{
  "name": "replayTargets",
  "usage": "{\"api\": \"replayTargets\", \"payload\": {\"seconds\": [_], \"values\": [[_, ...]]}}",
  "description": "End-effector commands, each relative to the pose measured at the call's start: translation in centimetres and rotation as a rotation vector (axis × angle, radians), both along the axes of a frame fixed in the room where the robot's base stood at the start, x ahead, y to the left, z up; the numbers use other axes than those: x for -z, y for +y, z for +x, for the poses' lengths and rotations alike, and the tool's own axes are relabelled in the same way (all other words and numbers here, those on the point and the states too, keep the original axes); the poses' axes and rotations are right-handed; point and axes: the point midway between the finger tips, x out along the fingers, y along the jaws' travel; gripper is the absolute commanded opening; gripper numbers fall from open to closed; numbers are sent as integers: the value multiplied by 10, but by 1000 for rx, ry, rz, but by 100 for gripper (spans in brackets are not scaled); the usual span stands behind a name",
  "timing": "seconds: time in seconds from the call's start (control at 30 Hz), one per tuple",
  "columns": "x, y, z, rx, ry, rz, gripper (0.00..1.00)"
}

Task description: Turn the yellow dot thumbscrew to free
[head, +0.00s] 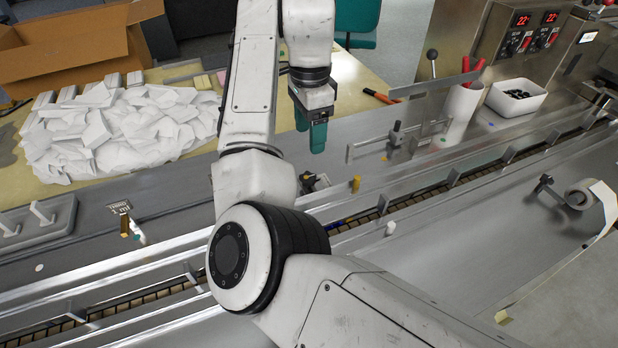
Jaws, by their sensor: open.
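My gripper (311,136), with teal fingers pointing down, hangs above the metal deck, just behind the conveyor's rear rail. It is open, and no object shows between its fingers. A small upright yellow piece (356,184) stands at the rear rail, to the right of and nearer than my gripper. A small dark fitting (314,182) sits below my gripper, partly hidden by my arm. I cannot tell which fitting is the yellow dot thumbscrew; a dot on a screw head is too small to make out.
A metal bracket (396,136) stands on the deck right of my gripper. A white cup with red handles (461,108) and a white bin (515,97) stand behind. A white heap (115,130) and a cardboard box (75,45) are at the left. Conveyor rails cross the front.

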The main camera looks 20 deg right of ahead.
Motion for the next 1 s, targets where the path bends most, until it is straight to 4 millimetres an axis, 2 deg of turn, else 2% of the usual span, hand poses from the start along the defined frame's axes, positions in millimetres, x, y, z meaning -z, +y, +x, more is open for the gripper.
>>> {"api": "replayTargets", "payload": {"seconds": [0.27,0.47,0.7,0.83,1.0], "values": [[25,-1,0,1,2,-3,65],[63,-1,-1,0,3,-4,65],[96,0,-1,0,2,0,65],[108,0,-1,0,1,0,65],[113,0,0,0,0,1,65]]}}
